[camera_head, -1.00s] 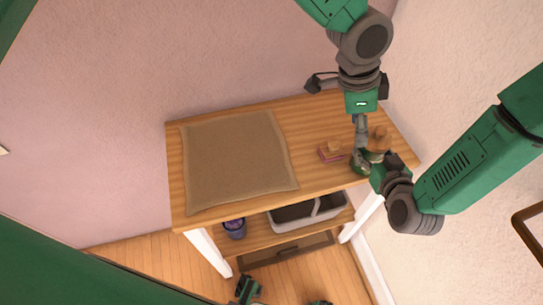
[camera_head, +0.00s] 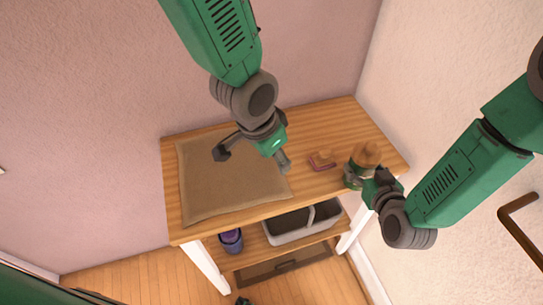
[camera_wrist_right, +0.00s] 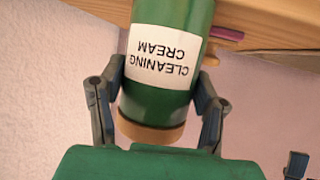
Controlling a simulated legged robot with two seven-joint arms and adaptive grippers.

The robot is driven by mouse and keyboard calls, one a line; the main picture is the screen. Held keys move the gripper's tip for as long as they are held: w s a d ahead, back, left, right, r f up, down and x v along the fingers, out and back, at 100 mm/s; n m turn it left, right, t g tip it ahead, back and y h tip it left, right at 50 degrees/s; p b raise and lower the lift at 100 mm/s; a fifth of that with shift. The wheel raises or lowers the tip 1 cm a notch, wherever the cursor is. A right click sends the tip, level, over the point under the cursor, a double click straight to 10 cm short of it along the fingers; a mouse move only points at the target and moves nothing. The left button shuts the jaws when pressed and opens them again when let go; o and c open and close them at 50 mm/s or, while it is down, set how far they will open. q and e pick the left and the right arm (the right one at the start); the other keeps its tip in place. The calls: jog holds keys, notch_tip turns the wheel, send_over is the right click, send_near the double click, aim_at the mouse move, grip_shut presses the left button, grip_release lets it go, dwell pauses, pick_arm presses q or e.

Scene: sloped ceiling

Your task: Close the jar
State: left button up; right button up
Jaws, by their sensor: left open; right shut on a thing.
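The jar (camera_wrist_right: 165,75) is green with a white "CLEANING CREAM" label, upside down in the right wrist view. A brown lid-like part (camera_wrist_right: 150,130) shows at its lower end there. In the head view the jar stands at the table's right end, with a round brown top (camera_head: 366,153) on it. I cannot tell whether it is seated tightly. My right gripper (camera_head: 358,178) is shut on the jar, with a finger on each side (camera_wrist_right: 158,95). My left gripper (camera_head: 252,158) is open and empty, above the mat, left of the jar.
A brown mat (camera_head: 215,190) covers the left of the wooden table (camera_head: 310,125). A small reddish item (camera_head: 322,161) with a tan piece on it lies left of the jar. Below are a grey bin (camera_head: 290,225) and a purple-topped container (camera_head: 231,240). A wall stands close on the right.

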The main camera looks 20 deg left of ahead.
jog(key=shift+s+d+f, duration=0.2)
jog(key=shift+s+f, duration=0.1)
jog(key=o, duration=1.7)
jog(key=shift+o, duration=0.4)
jog(key=shift+w+r, duration=0.1)
jog(key=shift+w, duration=0.1)
jog(key=v, duration=1.2)
